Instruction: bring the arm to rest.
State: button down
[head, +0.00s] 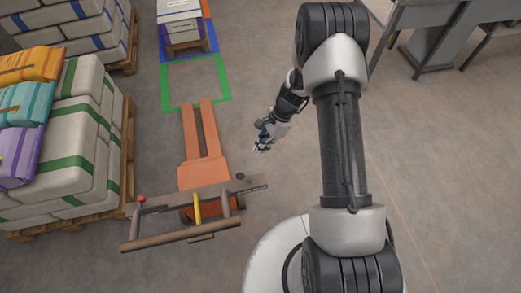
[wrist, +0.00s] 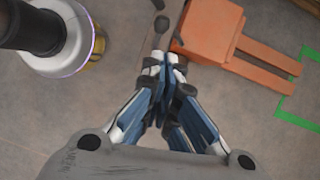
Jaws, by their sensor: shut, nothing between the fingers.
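My arm rises from its round base at the bottom of the head view and bends at the top, with the forearm hanging down on its left side. My gripper (head: 260,149) is at the end of it, above bare floor to the right of the orange pallet jack (head: 203,174). In the wrist view my gripper (wrist: 165,60) points toward the top of the picture. Its fingers are together and hold nothing. The pallet jack's orange body (wrist: 210,28) and forks lie beyond it at the upper right.
Stacked sacks with green bands (head: 72,133) stand on a wooden pallet at the left, with coloured sacks on top. The jack's brown handle (head: 170,238) reaches toward my base. A green floor outline (head: 226,88) lies beyond the forks. Grey metal tables (head: 437,17) stand at the upper right.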

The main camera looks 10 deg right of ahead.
jog(key=shift+r, duration=0.1)
dwell(0.5)
jog(key=s+a+r+n+t+h, duration=0.1)
jog(key=s+r+n, duration=0.25)
jog(key=r, duration=0.95)
jog(key=s+r+n+t+h, duration=0.15)
jog(key=r+n, duration=0.35)
jog(key=r, duration=0.8)
jog(key=s+d+r+n+t+h, duration=0.1)
jog(key=s+r+n, duration=0.3)
jog(key=s, duration=0.5)
jog(key=s+r+n+t+h, duration=0.1)
jog(key=s+r+n+t, duration=0.1)
jog(key=s+r+n, duration=0.2)
jog(key=s+r, duration=0.3)
jog(key=s, duration=0.2)
jog(key=shift+s+d+b, duration=0.2)
jog(key=shift+d+b, duration=0.2)
jog(key=shift+w, duration=0.1)
